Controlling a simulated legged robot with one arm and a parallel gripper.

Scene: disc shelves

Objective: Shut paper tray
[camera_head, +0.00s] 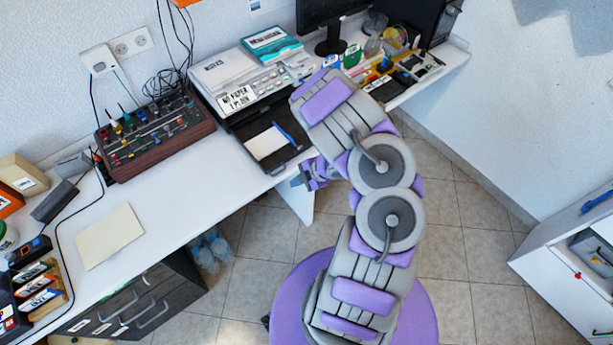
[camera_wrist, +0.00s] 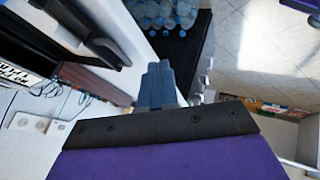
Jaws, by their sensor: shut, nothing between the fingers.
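The printer (camera_head: 238,78) stands on the white desk against the wall. Its black paper tray (camera_head: 291,157) is pulled out toward the desk's front edge. A white sheet of paper and a blue strip lie in the tray. My gripper (camera_head: 308,178) is beside the tray's front right end, near the desk edge; my arm partly hides this area, so I cannot tell if they touch. In the wrist view my gripper (camera_wrist: 158,72) has its fingers together and empty. A dark part, likely the tray (camera_wrist: 85,30), shows left of the fingers.
A brown tool rack (camera_head: 155,135) stands left of the printer. A monitor (camera_head: 330,22) and small items stand to the right. Water bottles (camera_head: 210,252) sit on the floor beside a dark drawer cabinet (camera_head: 150,300). The desk front holds a beige sheet (camera_head: 108,236).

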